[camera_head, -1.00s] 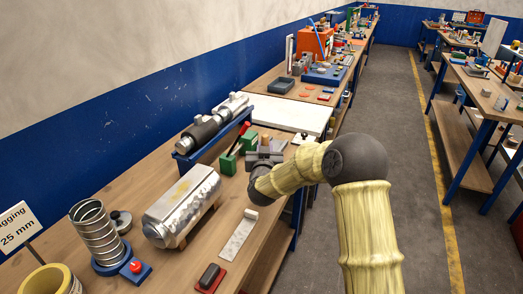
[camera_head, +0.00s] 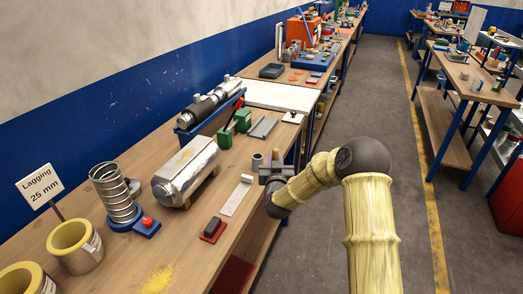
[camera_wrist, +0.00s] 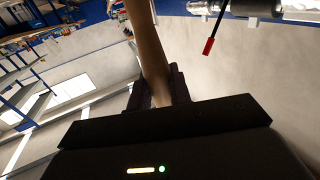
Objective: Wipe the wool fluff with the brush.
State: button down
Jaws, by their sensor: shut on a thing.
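The wool fluff is a yellow powdery patch (camera_head: 160,278) on the wooden bench, at the bottom of the head view. My gripper (camera_head: 274,165) is over the bench's right edge, well beyond the fluff and to its right. It is shut on a tan wooden handle, which I take to be the brush; a short bit of the brush (camera_head: 276,154) shows above the jaws. In the wrist view the brush handle (camera_wrist: 148,50) runs up from between the dark fingers (camera_wrist: 158,92). The brush's bristles cannot be made out.
A red-based dark block (camera_head: 213,229) and a pale strip (camera_head: 237,196) lie between the fluff and my gripper. A silver-clad cylinder (camera_head: 187,172), a spiral duct (camera_head: 115,192) and yellow-lined pipe sections (camera_head: 76,246) stand to the left. Bare wood surrounds the fluff.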

jog(key=s+d+f, duration=0.4)
jog(key=d+f, duration=0.2)
jog(key=f, duration=0.4)
jog(key=s+d+f, duration=0.4)
jog(key=s+f, duration=0.1)
jog(key=s, duration=0.2)
jog(key=s+d+f, duration=0.4)
jog(key=s+f, duration=0.1)
jog(key=s, duration=0.3)
jog(key=shift+s+d+f+h, duration=0.15)
jog(key=shift+d+f+h, duration=0.1)
jog(key=shift+f+h, duration=0.05)
jog(key=shift+m, duration=0.3)
jog(key=shift+d, duration=0.1)
